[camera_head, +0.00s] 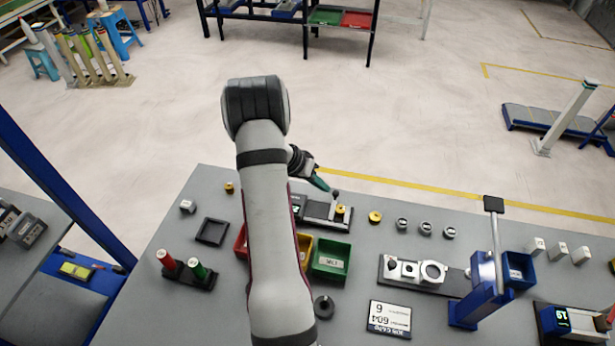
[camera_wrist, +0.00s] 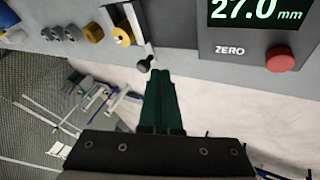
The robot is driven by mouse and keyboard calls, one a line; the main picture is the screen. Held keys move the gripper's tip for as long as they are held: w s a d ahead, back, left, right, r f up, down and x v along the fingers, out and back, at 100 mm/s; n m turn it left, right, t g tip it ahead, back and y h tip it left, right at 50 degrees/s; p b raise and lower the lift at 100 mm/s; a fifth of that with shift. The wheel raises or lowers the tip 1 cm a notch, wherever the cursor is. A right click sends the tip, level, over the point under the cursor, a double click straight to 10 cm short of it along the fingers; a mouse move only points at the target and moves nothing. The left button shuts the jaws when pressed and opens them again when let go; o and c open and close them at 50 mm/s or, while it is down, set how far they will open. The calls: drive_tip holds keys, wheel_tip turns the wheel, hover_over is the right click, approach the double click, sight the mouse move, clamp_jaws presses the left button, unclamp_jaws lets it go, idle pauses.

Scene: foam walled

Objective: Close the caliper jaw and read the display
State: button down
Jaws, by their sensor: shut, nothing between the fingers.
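The caliper gauge (camera_head: 325,212) is a dark base with pale metal parts on the table, partly hidden behind my arm. In the wrist view its display (camera_wrist: 258,12) reads 27.0 mm, with a ZERO label and a red button (camera_wrist: 281,60) below. A yellow piece (camera_wrist: 123,37) sits at the grey jaw part (camera_wrist: 137,24); whether the jaw touches it is unclear. A black ball knob (camera_wrist: 144,65) sticks out from the jaw. My gripper (camera_wrist: 160,72) has green fingers, shut and empty, with the tips just beside the knob. In the head view the gripper (camera_head: 325,187) is at the gauge's far edge.
A green bin (camera_head: 331,260) and a red bin (camera_head: 240,243) stand near the gauge. A yellow piece (camera_head: 375,217) and several grey nuts lie to the right. A blue press (camera_head: 483,290) stands farther right. A black square tray (camera_head: 212,231) lies left.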

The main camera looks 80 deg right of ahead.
drive_tip(key=shift+s, duration=0.3)
drive_tip(key=shift+s+a+f, duration=0.1)
drive_tip(key=shift+s+a, duration=0.05)
drive_tip(key=shift+s, duration=0.45)
drive_tip(key=shift+w, duration=0.1)
